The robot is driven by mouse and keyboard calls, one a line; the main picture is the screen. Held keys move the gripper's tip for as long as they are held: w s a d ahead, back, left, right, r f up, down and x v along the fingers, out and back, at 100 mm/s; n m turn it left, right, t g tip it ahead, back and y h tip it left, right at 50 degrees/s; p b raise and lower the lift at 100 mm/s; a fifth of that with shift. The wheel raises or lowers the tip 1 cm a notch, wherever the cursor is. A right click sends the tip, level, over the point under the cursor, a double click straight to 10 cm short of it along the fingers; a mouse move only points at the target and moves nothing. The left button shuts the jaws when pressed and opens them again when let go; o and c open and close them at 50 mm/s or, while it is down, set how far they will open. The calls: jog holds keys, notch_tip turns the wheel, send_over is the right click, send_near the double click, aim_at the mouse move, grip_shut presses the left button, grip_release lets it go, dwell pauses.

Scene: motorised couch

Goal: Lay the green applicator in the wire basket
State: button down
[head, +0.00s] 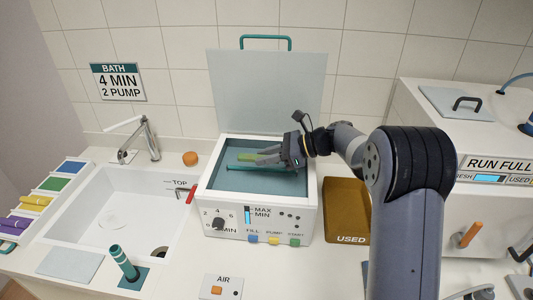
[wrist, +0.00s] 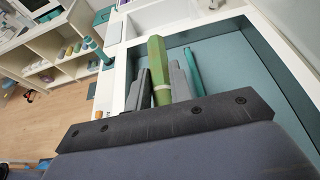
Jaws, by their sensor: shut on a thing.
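The green applicator (head: 246,156) is between the fingers of my gripper (head: 266,157), over the opening of the white bath box (head: 215,192). In the wrist view the applicator (wrist: 158,68) points away from me, with a grey finger of my gripper (wrist: 160,85) on each side. The gripper is shut on it. A teal bar (head: 250,168) runs across the front of the opening. It also shows right of the fingers in the wrist view (wrist: 194,72); I cannot tell if it belongs to a basket. No wire mesh can be made out.
The bath's lid (head: 267,95) stands open behind. The sink (head: 115,210) is at left, with a teal stand-held tool (head: 123,262) in front. A brown USED tray (head: 346,208) is right of the bath. A white machine (head: 460,150) stands at far right.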

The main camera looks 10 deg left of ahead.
notch_tip(320, 180, down, 6)
jog(key=b, duration=0.3)
jog(key=shift+f, duration=0.1)
dwell(0.9)
jog(key=c, duration=1.2)
grip_release()
jog(key=shift+d, duration=0.1)
jog(key=b+v, duration=0.2)
jog(key=v, duration=0.8)
jog(key=shift+d, duration=0.3)
